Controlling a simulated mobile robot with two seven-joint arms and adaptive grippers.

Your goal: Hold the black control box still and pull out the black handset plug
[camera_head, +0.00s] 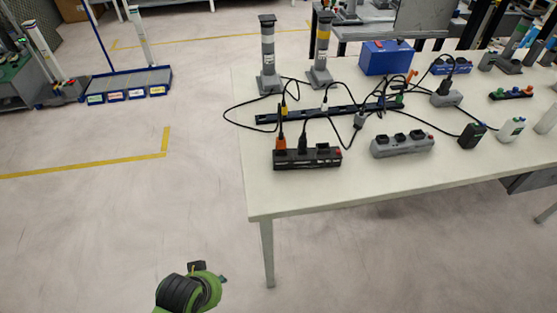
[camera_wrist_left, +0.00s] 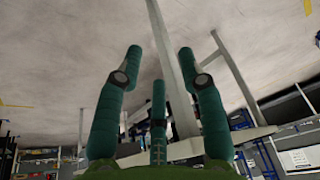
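A black box with a row of sockets (camera_head: 307,160) lies near the table's front left corner. It looks like the control box. An orange plug (camera_head: 280,143) and a black plug (camera_head: 303,143) stand in its top, with cables running back. I cannot tell for sure that the black one is the handset plug. My left gripper (camera_wrist_left: 158,68) is open and empty in the left wrist view, its green fingers spread. Part of my left arm shows at the bottom of the head view, in front of and below the table, well apart from the box. My right gripper is not in view.
Two striped posts stand at the back. Floor left of the table is clear.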

